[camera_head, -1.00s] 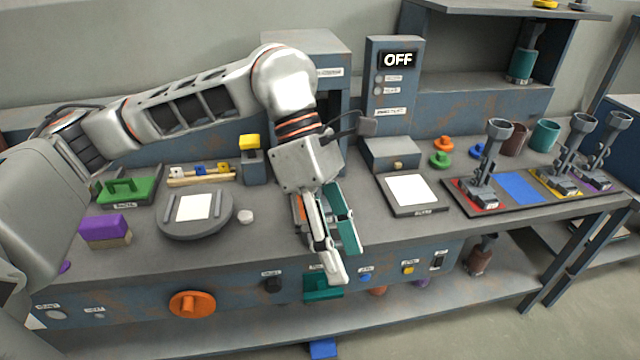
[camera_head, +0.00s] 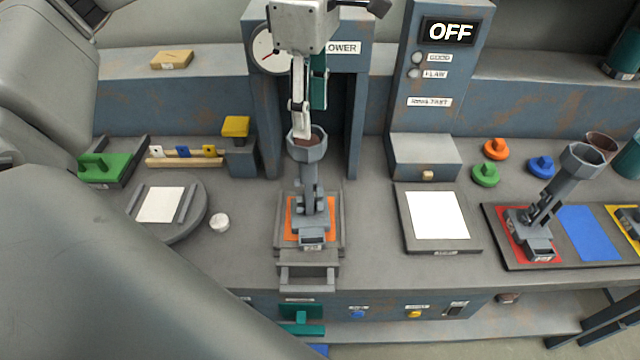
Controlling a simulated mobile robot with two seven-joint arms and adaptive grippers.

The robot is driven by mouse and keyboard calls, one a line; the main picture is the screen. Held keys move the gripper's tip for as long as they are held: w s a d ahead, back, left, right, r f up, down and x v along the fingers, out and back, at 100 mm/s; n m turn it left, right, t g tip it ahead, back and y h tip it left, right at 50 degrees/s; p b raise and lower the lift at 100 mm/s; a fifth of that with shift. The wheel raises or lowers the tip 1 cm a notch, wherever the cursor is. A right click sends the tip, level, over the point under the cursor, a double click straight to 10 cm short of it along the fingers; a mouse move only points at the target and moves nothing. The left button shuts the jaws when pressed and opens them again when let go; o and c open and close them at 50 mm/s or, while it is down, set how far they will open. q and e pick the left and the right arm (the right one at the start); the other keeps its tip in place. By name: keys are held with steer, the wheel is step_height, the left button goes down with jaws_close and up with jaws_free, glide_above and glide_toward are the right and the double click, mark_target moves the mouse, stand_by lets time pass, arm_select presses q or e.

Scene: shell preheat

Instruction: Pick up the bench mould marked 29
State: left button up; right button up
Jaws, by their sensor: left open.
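A grey bench mould (camera_head: 310,212) with an octagonal cup on top stands upright on an orange pad in the blower bay. A small tag is on its front foot, too small to read. My left gripper (camera_head: 311,118) is open, pointing down from above at the cup. One finger tip overlaps the cup rim in the picture; I cannot tell whether it touches. Another mould (camera_head: 545,205) stands on a red pad at the right; its tag is not readable either. A third mould's foot (camera_head: 631,226) shows at the right edge. My right gripper is not in view.
The blower housing's right post (camera_head: 356,120) stands close beside the left gripper. A panel reading OFF (camera_head: 448,32) is right of it. A plate with a white sheet (camera_head: 437,251), coloured knobs (camera_head: 486,174) and a round turntable (camera_head: 190,226) lie on the bench.

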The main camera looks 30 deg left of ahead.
mark_target(309, 141)
arm_select(q)
steer(key=f, duration=0.5)
steer(key=shift+s+f+b, duration=0.2)
steer(key=shift+f+b, duration=0.05)
steer(key=shift+b, duration=0.05)
steer(key=shift+a+f, duration=0.2)
steer(key=shift+f, duration=3)
jaws_close()
